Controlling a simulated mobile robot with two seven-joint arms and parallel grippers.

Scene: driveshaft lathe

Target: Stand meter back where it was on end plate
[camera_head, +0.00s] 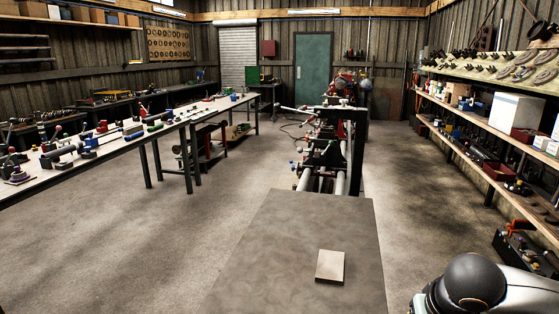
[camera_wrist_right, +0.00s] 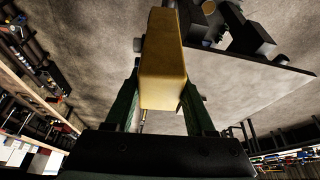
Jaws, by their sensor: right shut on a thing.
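In the right wrist view my right gripper (camera_wrist_right: 160,95) is shut on a yellow box-shaped thing, which I take for the meter (camera_wrist_right: 162,60). It sits between the two green fingers; its face and markings are not shown. A broad grey plate, seemingly the end plate (camera_wrist_right: 245,90), shows beyond it to the right, apart from the meter as far as I can tell. In the head view the end plate (camera_head: 270,255) is the flat grey surface at the bottom middle. A small pale square piece (camera_head: 330,266) lies on it. My left gripper is not in view.
The lathe (camera_head: 330,150) with its rails runs away behind the end plate. A long workbench (camera_head: 110,145) with tools stands at left. Shelves (camera_head: 480,140) with boxes line the right wall.

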